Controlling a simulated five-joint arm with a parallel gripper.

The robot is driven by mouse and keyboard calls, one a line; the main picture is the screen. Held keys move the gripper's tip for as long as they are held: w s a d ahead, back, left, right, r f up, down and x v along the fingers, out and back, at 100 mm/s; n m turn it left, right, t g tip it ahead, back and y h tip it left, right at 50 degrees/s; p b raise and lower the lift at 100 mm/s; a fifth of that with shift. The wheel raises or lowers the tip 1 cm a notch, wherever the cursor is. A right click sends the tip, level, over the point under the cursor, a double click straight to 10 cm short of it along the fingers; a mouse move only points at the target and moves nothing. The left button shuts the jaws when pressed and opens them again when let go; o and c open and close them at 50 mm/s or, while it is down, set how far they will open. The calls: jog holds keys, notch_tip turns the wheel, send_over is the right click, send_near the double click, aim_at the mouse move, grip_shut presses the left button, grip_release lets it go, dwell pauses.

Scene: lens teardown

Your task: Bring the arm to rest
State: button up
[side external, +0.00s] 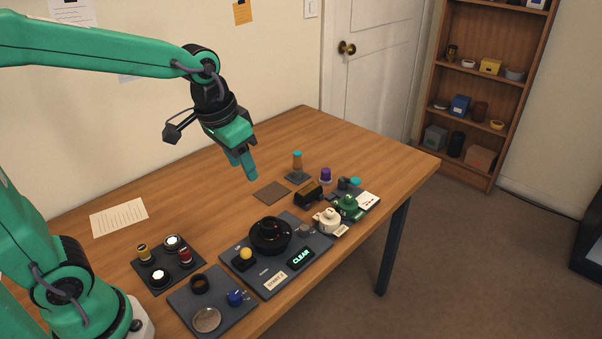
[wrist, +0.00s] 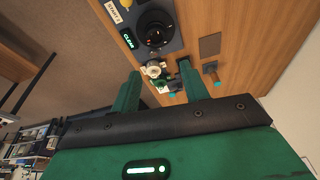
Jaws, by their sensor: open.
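My gripper (side external: 247,169) hangs above the wooden table (side external: 330,134) in the side view, pointing down and to the right, clear of the table parts. In the wrist view my gripper (wrist: 160,88) shows two green fingers spread apart with nothing held between them. Beyond the fingers lie the black round unit (wrist: 156,28) on its dark panel and a cream round part (wrist: 153,69). In the side view the black round unit (side external: 270,235) sits near a display (side external: 300,257) reading CLEAR.
A dark tray (side external: 168,262) with several small round parts and another panel (side external: 212,301) stand at the front left. A brown square mat (side external: 272,191), a teal-topped post (side external: 297,162) and a green part (side external: 348,206) lie farther right. The back of the table is mostly clear.

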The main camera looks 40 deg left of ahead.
jog(key=s+a+r+n+t, duration=0.1)
jog(key=s+a+t, duration=0.1)
jog(key=s, duration=0.9)
jog(key=shift+s+a+r, duration=0.15)
jog(key=shift+s, duration=0.15)
